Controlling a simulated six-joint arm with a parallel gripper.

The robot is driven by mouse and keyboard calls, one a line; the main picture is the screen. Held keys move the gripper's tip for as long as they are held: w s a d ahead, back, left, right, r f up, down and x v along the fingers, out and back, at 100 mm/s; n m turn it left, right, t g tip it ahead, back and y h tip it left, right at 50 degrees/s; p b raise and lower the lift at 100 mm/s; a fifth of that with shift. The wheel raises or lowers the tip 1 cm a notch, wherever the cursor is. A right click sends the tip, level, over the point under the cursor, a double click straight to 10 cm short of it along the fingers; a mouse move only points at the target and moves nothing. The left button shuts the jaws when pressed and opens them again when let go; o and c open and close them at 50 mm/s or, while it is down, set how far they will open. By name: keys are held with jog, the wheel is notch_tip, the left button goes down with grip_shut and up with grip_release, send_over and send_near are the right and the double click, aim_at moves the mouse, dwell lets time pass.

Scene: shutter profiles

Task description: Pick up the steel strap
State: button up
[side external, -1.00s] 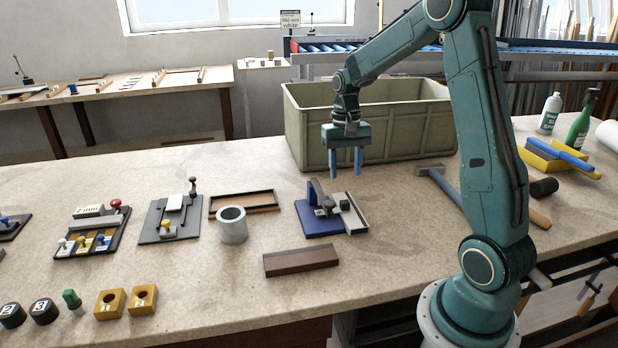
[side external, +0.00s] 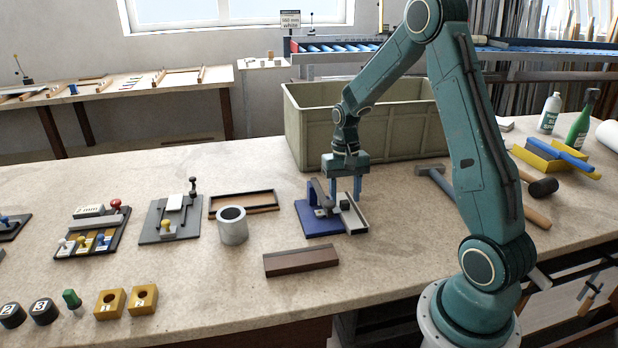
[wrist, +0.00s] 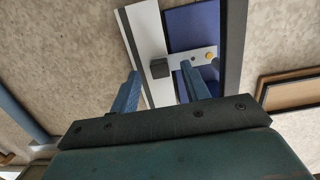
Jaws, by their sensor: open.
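The fixture has a blue base (side external: 314,226), which also shows in the wrist view (wrist: 192,20). It carries a long pale rail (wrist: 148,38). A short pale metal strip with a brass-coloured dot lies across it in the wrist view and looks like the steel strap (wrist: 197,57). A dark block (wrist: 160,69) sits at its left end. My gripper (side external: 346,197) is open and low over the fixture, with nothing held. In the wrist view its blue fingers (wrist: 161,70) appear on either side of the dark block. I cannot tell whether they touch anything.
A large olive crate (side external: 390,130) stands close behind my gripper. A hammer (side external: 437,180) lies to the right.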

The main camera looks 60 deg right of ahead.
jog(key=shift+f, duration=0.65)
grip_shut()
